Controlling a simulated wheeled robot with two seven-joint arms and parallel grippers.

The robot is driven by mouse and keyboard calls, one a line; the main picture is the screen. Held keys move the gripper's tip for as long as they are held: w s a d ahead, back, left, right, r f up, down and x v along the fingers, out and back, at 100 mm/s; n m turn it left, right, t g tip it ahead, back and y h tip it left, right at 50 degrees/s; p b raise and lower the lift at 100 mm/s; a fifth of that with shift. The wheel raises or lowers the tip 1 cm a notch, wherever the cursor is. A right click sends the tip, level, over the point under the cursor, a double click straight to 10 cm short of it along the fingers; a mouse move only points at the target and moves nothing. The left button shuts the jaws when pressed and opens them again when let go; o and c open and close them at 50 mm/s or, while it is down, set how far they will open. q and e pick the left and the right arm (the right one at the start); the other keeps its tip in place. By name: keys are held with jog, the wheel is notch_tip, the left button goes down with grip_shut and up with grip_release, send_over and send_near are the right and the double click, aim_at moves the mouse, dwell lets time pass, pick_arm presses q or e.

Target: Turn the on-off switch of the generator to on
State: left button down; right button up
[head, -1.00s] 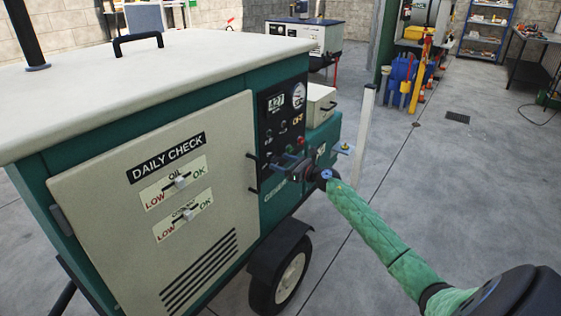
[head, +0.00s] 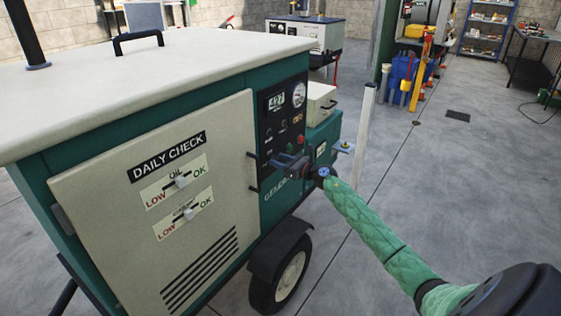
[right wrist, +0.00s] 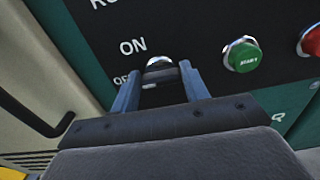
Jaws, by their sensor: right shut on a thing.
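The green and cream generator (head: 150,240) fills the left of the head view, with a dark control panel (head: 283,112) on its end. The right wrist view shows the on-off switch (right wrist: 159,64), a small metal-tipped lever beside the labels ON and OFF. My right gripper (head: 285,161) is at the lower part of the panel. In the right wrist view its fingers (right wrist: 160,88) are shut on the switch, one on each side. The fingers partly cover the OFF label and the switch's base, so I cannot tell which way it is set. My left gripper is not in view.
A green START button (right wrist: 242,55) and a red button (right wrist: 311,41) sit right of the switch. A door handle (right wrist: 35,105) stands out at the left. A pale post (head: 364,135) rises beyond the generator.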

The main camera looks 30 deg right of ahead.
jog(key=shift+m, duration=0.4)
jog(key=m+p, duration=0.5)
jog(key=m, duration=0.3)
jog(key=shift+d, duration=0.2)
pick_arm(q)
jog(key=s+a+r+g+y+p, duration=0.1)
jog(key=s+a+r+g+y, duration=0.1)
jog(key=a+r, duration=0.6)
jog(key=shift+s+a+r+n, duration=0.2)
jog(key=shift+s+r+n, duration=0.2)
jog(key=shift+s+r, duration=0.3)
pick_arm(e)
jog(key=shift+f+m, duration=0.1)
jog(key=shift+m, duration=1.4)
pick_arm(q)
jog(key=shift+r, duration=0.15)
pick_arm(e)
jog(key=o, duration=1)
jog(key=shift+d, duration=0.1)
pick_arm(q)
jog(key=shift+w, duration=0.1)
